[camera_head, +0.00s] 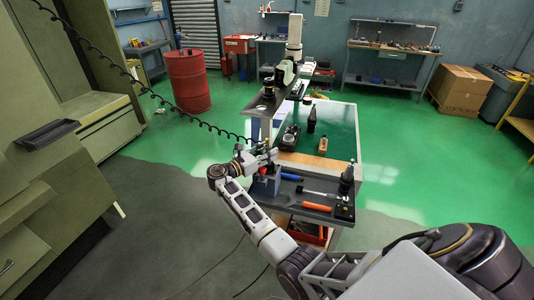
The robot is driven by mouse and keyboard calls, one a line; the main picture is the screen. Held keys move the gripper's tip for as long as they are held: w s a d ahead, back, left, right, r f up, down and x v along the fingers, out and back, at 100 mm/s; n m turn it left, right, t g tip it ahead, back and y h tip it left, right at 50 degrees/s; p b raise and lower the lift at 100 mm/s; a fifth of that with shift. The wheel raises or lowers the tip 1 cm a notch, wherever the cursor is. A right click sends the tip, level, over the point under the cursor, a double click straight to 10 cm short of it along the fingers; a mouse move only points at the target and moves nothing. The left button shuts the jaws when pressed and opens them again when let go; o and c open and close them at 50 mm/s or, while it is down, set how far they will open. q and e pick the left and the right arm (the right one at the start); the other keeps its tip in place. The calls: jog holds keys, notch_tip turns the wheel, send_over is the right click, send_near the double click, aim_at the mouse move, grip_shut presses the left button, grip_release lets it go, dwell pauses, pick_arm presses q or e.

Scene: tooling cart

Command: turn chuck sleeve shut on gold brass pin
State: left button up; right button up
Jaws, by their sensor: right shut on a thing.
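My right gripper (264,158) is at the near left corner of the tooling cart, at the end of my arm that comes up from the bottom right. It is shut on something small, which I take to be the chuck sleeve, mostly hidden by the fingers. A blue-grey block (266,186) stands just below it on the near tray, with a small red part by the gripper. The gold brass pin is too small or too hidden to make out. My left gripper is not in view.
The near tray (316,208) holds an orange-handled tool (317,208), a blue-handled tool (291,177) and a dark tapered holder (347,178). A dark bottle-shaped thing (312,118) stands on the green top behind. A coiled black cable (150,92) hangs across the left side.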

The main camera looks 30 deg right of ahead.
dwell(0.4)
jog(key=o, duration=1)
jog(key=shift+o, duration=0.2)
jog(key=shift+a, duration=0.1)
jog(key=s+a, duration=0.1)
jog(key=a, duration=1)
jog(key=shift+s+a, duration=0.35)
jog(key=shift+m, duration=0.4)
